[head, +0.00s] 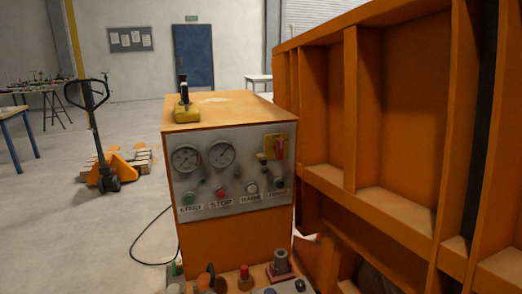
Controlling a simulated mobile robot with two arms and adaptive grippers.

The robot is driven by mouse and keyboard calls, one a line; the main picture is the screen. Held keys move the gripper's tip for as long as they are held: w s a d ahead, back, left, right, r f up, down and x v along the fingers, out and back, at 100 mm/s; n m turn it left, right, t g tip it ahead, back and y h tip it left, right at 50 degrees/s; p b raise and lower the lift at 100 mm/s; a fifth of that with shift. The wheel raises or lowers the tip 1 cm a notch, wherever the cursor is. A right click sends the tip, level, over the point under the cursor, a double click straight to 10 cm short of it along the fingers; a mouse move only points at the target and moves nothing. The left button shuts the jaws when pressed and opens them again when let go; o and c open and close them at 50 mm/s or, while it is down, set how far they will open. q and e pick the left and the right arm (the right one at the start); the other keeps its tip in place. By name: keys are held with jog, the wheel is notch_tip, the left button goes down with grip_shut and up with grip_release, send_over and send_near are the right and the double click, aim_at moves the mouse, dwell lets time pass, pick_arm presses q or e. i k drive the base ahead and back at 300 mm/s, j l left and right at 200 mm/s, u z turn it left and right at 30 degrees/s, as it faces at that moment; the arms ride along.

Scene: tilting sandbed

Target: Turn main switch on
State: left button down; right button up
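The orange control cabinet (236,250) stands in the middle of the head view, with a grey panel (232,172) on its front. At the panel's upper right is the main switch (279,148), a red handle on a yellow plate. The handle looks roughly upright, but its exact position is too small to tell. Two round gauges (222,154) sit to its left. Below are a row of buttons, including a green one (190,198) and a red one (221,193) above a "STOP" label. Neither of my grippers is in view.
A large orange ribbed structure (345,195) stands close to the cabinet's right side. A yellow-and-black device (184,106) sits on top of the cabinet. Several knobs and buttons (245,278) show low in front. A pallet truck (103,165) stands at left on open floor; a black cable (148,228) lies there.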

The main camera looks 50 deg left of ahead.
aim_at(278, 147)
jog(key=u, duration=1.45)
jog(key=i+j, duration=0.15)
jog(key=j, duration=0.2)
